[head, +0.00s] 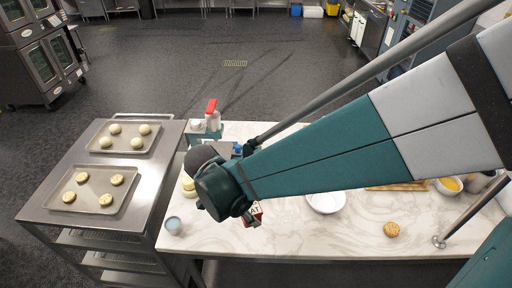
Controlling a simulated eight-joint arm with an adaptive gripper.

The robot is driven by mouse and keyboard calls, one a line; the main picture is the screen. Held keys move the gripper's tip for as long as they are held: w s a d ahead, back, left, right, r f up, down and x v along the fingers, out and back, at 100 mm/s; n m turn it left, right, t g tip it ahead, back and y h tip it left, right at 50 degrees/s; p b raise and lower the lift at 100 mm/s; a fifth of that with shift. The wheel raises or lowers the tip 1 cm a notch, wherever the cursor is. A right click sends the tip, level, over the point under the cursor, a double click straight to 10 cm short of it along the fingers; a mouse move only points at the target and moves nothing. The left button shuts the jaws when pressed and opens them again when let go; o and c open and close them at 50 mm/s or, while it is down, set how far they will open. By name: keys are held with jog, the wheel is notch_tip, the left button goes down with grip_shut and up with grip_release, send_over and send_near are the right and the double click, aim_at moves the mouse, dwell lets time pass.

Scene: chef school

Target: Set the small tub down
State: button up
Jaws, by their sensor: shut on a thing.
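The dark joint at the end of my arm hangs over the left part of the marble counter (290,237). My gripper's fingers do not show; the arm and this joint hide whatever is below them. A small pale blue-grey tub-like cup (174,225) stands upright near the counter's front left corner, with no finger around it. A red and white labelled item (254,213) shows partly at the lower edge of the joint; I cannot tell whether it is held or standing. I cannot tell which of these is the small tub.
A metal rack table (60,216) at left bears two trays of round pieces. Pale round pieces (189,187) and a red-topped item (212,112) are near the joint. A white bowl (325,202) and a cookie (391,230) lie right. The front middle counter is mostly clear.

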dwell(0.4)
jog(key=shift+f, duration=2.95)
jog(key=shift+f+b, duration=0.45)
jog(key=shift+f, duration=1.6)
jog(key=shift+f, duration=0.2)
jog(key=o, duration=1)
jog(key=shift+r, duration=0.25)
jog(key=shift+p+v, duration=0.5)
jog(key=shift+v, duration=5.5)
